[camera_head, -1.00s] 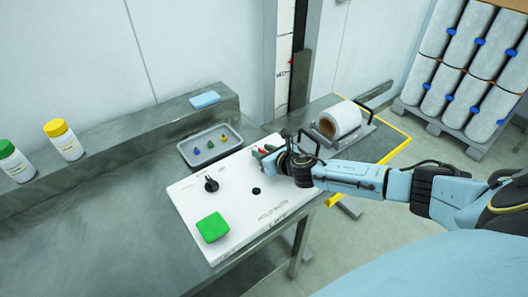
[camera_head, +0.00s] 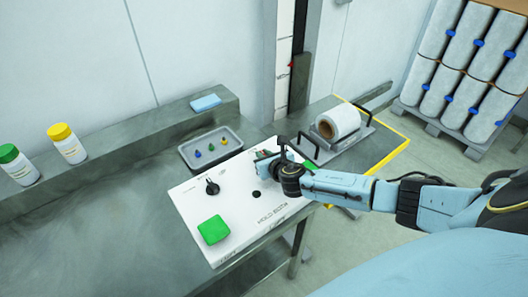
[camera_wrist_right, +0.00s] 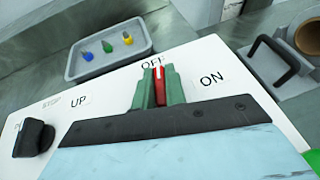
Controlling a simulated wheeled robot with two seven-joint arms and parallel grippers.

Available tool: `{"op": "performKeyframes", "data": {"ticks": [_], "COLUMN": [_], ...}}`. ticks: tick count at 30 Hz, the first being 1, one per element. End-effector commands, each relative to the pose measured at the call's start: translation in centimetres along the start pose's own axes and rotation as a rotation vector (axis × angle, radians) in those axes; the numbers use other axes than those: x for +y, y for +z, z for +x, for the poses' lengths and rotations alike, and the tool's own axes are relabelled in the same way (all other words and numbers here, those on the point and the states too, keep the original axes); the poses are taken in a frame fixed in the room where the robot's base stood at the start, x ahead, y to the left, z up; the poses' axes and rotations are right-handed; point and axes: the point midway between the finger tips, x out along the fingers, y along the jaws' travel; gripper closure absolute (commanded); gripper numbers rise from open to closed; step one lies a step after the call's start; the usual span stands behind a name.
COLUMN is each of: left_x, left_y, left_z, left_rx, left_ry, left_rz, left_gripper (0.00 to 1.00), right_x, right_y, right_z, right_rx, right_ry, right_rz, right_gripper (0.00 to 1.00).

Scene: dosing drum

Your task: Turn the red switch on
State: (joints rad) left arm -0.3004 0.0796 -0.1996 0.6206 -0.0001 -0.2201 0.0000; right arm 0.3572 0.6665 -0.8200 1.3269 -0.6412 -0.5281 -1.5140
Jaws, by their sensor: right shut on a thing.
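The red switch (camera_wrist_right: 159,84) sits on the white control panel (camera_head: 235,224), which lies on the bench. In the right wrist view, the two green fingertips of my right gripper (camera_wrist_right: 160,88) are shut on it, one on each side. The switch points up toward the OFF label (camera_wrist_right: 152,63); the ON label (camera_wrist_right: 212,79) is to its right. In the head view, my right gripper (camera_head: 270,158) is over the panel's far right corner and hides the switch. My left gripper is not in view.
A black knob (camera_head: 211,187) and a green button (camera_head: 213,229) are on the panel. Behind it is a grey tray (camera_head: 186,158) with small coloured pieces. A roll (camera_head: 338,122) on a frame stands right of the panel.

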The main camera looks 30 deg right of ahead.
Motion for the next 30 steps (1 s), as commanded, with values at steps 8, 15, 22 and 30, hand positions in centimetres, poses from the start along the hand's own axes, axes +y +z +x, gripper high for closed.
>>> {"op": "performKeyframes", "data": {"ticks": [8,15,22,30], "left_x": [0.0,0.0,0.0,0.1], "left_y": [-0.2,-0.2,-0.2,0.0], "left_z": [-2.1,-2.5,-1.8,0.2], "left_rx": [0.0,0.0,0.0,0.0], "left_ry": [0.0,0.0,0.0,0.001], "left_rz": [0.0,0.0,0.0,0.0], "left_gripper": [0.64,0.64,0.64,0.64], "right_x": [0.3,0.2,0.2,0.2], "right_y": [0.1,0.0,-0.1,-0.2], "right_z": [-0.1,0.0,0.1,0.2], "right_rx": [0.002,0.002,0.001,0.0], "right_ry": [-0.237,-0.449,-0.651,-0.887], "right_rz": [0.102,0.191,0.273,0.368], "right_gripper": [1.0,1.0,1.0,1.0]}}
